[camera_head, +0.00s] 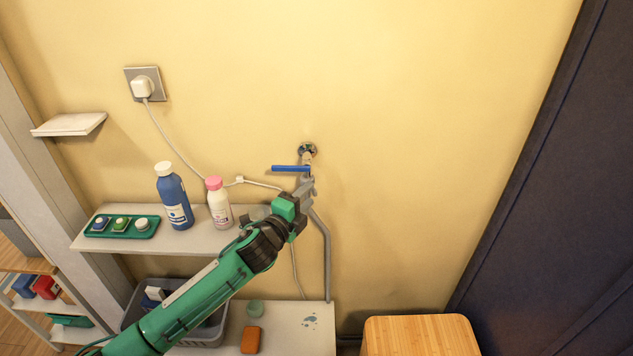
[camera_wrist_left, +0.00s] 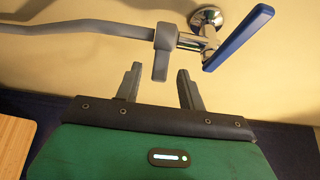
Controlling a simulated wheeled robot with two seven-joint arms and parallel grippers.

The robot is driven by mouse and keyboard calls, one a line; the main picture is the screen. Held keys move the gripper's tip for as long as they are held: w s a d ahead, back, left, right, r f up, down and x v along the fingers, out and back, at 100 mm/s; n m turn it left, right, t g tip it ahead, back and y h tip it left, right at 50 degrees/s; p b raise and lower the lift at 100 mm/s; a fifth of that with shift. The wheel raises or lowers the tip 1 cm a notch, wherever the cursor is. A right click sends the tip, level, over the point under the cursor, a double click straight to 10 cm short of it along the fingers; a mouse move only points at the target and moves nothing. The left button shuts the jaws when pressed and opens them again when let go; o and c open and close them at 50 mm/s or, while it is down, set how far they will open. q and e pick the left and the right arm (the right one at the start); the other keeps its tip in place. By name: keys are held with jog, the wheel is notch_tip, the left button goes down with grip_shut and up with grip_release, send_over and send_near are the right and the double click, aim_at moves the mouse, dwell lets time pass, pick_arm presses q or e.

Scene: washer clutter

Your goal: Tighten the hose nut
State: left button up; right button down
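The tap (camera_head: 307,150) with a blue lever handle (camera_head: 290,168) sticks out of the yellow wall. In the left wrist view the tap's chrome body (camera_wrist_left: 191,40) and blue handle (camera_wrist_left: 238,38) are at the upper right. The grey hose nut (camera_wrist_left: 166,36) sits at the tap's outlet, with a flat tab pointing toward my gripper. The grey hose (camera_wrist_left: 80,27) runs left from it; in the head view it hangs down (camera_head: 326,250). My left gripper (camera_wrist_left: 159,69) is open, its fingertips either side of the tab's end, with gaps showing. It hides the nut in the head view (camera_head: 307,187). My right gripper is not in view.
A shelf (camera_head: 90,240) left of the tap holds a blue bottle (camera_head: 175,200), a pink-capped bottle (camera_head: 219,205) and a green tray (camera_head: 92,233). A white cord (camera_head: 178,150) runs from the wall socket. A wooden box (camera_head: 420,335) stands lower right. The wall right of the tap is clear.

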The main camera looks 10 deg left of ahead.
aim_at(312, 192)
pick_arm(q)
jog(key=shift+p+x, duration=0.6)
jog(key=shift+x, duration=2.15)
grip_shut()
